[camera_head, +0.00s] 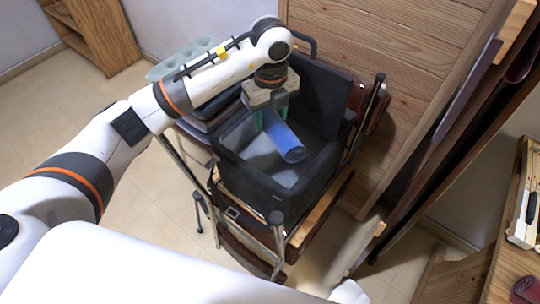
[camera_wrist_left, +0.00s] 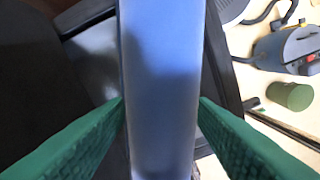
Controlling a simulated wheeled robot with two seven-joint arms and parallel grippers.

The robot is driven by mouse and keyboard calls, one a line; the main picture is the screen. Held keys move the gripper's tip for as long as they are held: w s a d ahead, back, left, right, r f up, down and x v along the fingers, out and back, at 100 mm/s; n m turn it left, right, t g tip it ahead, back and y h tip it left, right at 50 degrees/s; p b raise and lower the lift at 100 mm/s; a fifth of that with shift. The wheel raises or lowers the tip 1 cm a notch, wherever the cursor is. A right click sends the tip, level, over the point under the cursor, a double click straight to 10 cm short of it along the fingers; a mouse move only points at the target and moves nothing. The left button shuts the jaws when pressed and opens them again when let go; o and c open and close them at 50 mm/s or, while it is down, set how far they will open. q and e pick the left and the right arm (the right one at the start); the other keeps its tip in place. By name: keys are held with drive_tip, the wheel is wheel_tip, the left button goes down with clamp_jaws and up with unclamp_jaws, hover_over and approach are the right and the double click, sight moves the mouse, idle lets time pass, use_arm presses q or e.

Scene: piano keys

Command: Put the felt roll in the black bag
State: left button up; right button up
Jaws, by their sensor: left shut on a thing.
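The felt roll is a blue cylinder (camera_head: 283,138) held at a slant in my left gripper (camera_head: 268,104), over the open black bag (camera_head: 245,182). My left gripper is shut on the roll; in the left wrist view the roll (camera_wrist_left: 160,60) stands between the green fingers (camera_wrist_left: 161,105). The black bag is open at the top and rests on a chair-like frame with metal legs. The roll's lower end is within the outline of the bag's opening; how deep it reaches I cannot tell. My right gripper is not in view.
A tall wooden panel (camera_head: 395,70) stands right behind the bag. A pale green tray-like thing (camera_head: 180,62) lies behind my left arm. A wooden shelf (camera_head: 100,35) is at the far left. In the left wrist view a green cylinder (camera_wrist_left: 290,96) is on the floor.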

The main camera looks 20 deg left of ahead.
use_arm(q)
wheel_tip(320, 180, down, 17)
drive_tip(key=shift+s+a, duration=0.15)
idle(0.4)
drive_tip(key=shift+f, duration=0.2)
drive_tip(key=o, duration=1.1)
drive_tip(key=shift+c, duration=0.2)
drive_tip(key=shift+r, duration=0.1)
wheel_tip(320, 180, up, 12)
drive_tip(key=shift+r, duration=0.1)
